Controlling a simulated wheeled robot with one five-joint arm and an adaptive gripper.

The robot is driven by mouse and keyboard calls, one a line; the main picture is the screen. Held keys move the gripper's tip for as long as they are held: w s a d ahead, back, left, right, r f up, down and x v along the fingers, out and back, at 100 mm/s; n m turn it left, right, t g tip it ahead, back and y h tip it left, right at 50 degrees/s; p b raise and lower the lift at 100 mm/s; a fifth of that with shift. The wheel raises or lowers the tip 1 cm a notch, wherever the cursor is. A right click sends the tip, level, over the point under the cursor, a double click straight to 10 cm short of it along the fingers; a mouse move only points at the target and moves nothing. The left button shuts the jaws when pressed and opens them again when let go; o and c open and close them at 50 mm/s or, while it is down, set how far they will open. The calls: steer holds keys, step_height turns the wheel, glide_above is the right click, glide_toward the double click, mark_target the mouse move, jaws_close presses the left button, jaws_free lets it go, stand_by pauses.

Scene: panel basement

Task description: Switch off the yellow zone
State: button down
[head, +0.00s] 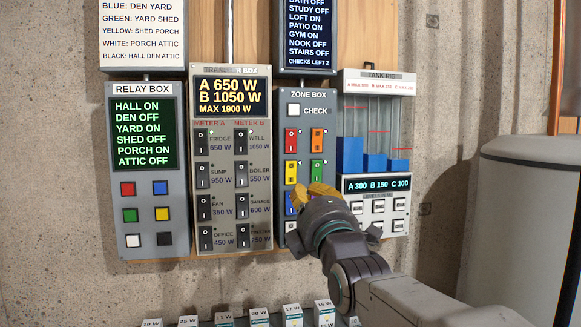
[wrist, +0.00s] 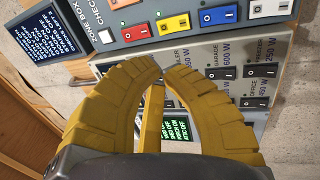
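The zone box (head: 309,95) is a grey panel with a white CHECK button (head: 294,110) above coloured rocker switches. Its yellow switch (head: 291,171) is in the left column, between the red switch (head: 291,141) and the blue switch (head: 290,204). In the wrist view the yellow switch (wrist: 176,25) is tilted near the top, beyond my fingertips. My gripper (head: 318,189) is in front of the lower zone box, and partly covers the blue switch and the right column. In the wrist view its yellow fingers (wrist: 161,72) meet almost tip to tip, with nothing visibly held. Which way the yellow rocker is pressed is unclear.
The zone display (head: 309,30) reads LOFT, PATIO and GYM on, with CHECKS LEFT 2. The relay box (head: 145,89), with its own yellow button (head: 162,214), and the meter box (head: 230,72) hang left. The tank panel (head: 379,76) is close on the right.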

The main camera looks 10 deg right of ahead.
stand_by(0.4)
steer(key=p, duration=0.8)
glide_toward(289, 162)
steer(key=x, duration=0.8)
steer(key=shift+w, duration=0.1)
steer(key=shift+w+r+g+p, duration=0.3)
steer(key=shift+r+p, duration=0.05)
steer(key=shift+p, duration=0.65)
steer(key=shift+w+f, duration=0.15)
steer(key=shift+f, duration=0.2)
